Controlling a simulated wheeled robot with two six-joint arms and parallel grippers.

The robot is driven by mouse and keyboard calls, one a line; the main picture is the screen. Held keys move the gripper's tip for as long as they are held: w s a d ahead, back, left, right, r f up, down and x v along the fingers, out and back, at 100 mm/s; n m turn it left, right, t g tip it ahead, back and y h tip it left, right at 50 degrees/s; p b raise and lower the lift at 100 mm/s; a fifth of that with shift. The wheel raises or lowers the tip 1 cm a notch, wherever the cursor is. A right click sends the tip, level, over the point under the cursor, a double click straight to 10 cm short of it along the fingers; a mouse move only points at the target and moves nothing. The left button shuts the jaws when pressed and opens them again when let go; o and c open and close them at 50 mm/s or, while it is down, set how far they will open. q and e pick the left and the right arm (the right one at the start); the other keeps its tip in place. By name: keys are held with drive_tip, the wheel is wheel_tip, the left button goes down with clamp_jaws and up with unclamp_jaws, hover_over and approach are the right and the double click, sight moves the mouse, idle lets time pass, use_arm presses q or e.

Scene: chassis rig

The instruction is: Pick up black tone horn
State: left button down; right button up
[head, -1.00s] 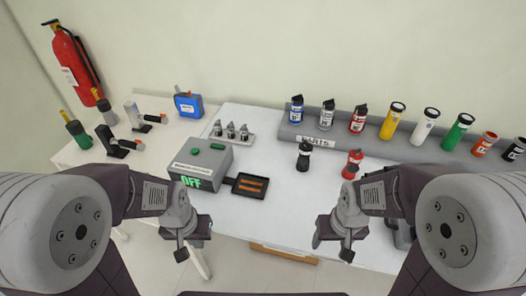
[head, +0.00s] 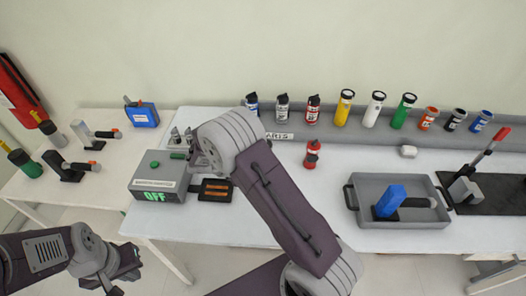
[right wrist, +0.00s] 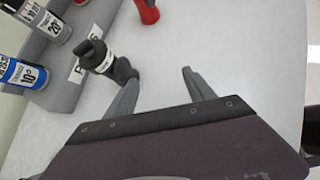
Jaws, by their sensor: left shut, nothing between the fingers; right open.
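The black tone horn (right wrist: 108,63) stands on the white table in the right wrist view, with a white label band around it. It lies just ahead of the left finger of my right gripper (right wrist: 160,80), which is open and empty. I cannot tell whether the finger touches it. In the head view the horn and the right gripper are hidden behind my right arm. My left gripper (head: 112,286) is low at the bottom left of the head view, shut and empty, away from the table's objects.
A red horn (head: 312,154) stands near the grey rack (head: 345,137) of coloured cans and flashlights. A grey box reading OFF (head: 158,178) is at left. A grey tray (head: 360,214) with a blue-headed tool is at right.

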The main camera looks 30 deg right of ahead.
drive_tip(key=w+n+t+h, duration=0.1)
drive_tip(key=w, duration=0.1)
drive_tip(key=w+n+h, duration=0.1)
drive_tip(key=w, duration=0.1)
drive_tip(key=w+r+n+t, duration=0.1)
drive_tip(key=w+n, duration=0.1)
drive_tip(key=shift+w+a+r+t+h, duration=0.1)
drive_tip(key=shift+w+a+t+h, duration=0.05)
drive_tip(key=shift+a+t+h, duration=0.2)
drive_tip(key=p+x, duration=0.1)
drive_tip(key=x, duration=0.3)
drive_tip(key=shift+d, duration=0.25)
drive_tip(key=p+x, duration=0.1)
drive_tip(key=x, duration=0.3)
drive_tip(key=shift+w+d+f, duration=0.15)
drive_tip(key=shift+d+f, duration=0.15)
drive_tip(key=shift+d, duration=0.1)
drive_tip(key=shift+a, duration=0.1)
drive_tip(key=c, duration=0.7)
drive_tip(key=shift+r, duration=0.1)
clamp_jaws()
